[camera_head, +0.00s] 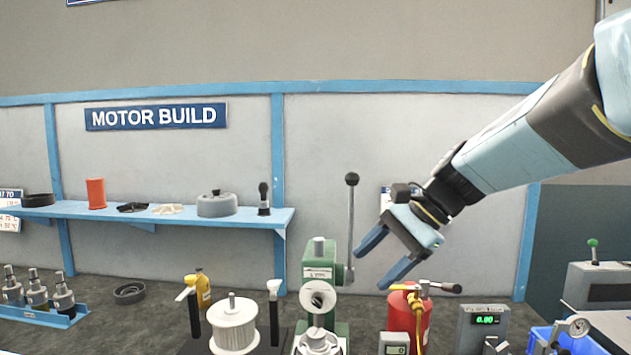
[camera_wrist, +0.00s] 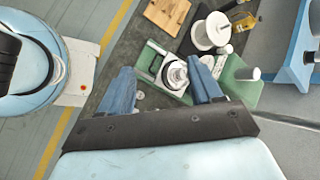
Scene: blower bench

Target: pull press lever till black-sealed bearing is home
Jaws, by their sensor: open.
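The green arbor press (camera_head: 320,275) stands on the bench, left of and below my gripper. Its lever (camera_head: 351,215) rises nearly upright on the press's right side, topped by a black ball knob. My gripper (camera_head: 370,271) is open and empty, its blue fingers pointing down-left, to the right of the lever and seemingly apart from it. In the wrist view, the press (camera_wrist: 240,92) shows beyond and between the open fingers (camera_wrist: 161,66). A pale metal part (camera_head: 318,344) sits low under the press ram. I cannot make out a black-sealed bearing there.
A red extinguisher-like canister (camera_head: 407,315) stands right of the press, below my gripper. A white spool-like part (camera_head: 234,322) stands to its left. A blue shelf (camera_head: 150,212) runs along the wall.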

